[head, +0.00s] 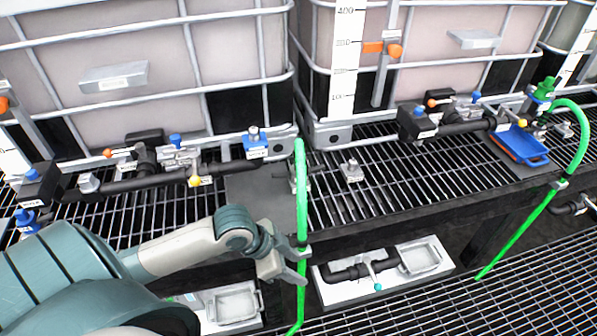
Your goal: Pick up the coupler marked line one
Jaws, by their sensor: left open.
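Several small couplers or fittings with labels too small to read show in the head view, so I cannot tell which is marked line one. A grey fitting (351,170) stands alone on the grating. A blue-topped one (255,146) sits at the end of the left black pipe. A green one (542,91) joins a hose at the right. A green hose (301,195) hangs in the middle, with a grey fitting beside its upper part. My left gripper (292,262) is open, its fingers close to this hose; I cannot tell whether they touch it. My right gripper is out of view.
Large caged tanks (240,60) stand behind the grated shelf (400,180). A blue tray (522,147) lies at the right. A second green hose (540,208) drops over the shelf edge. White trays (335,292) with piping sit below. The middle grating is mostly clear.

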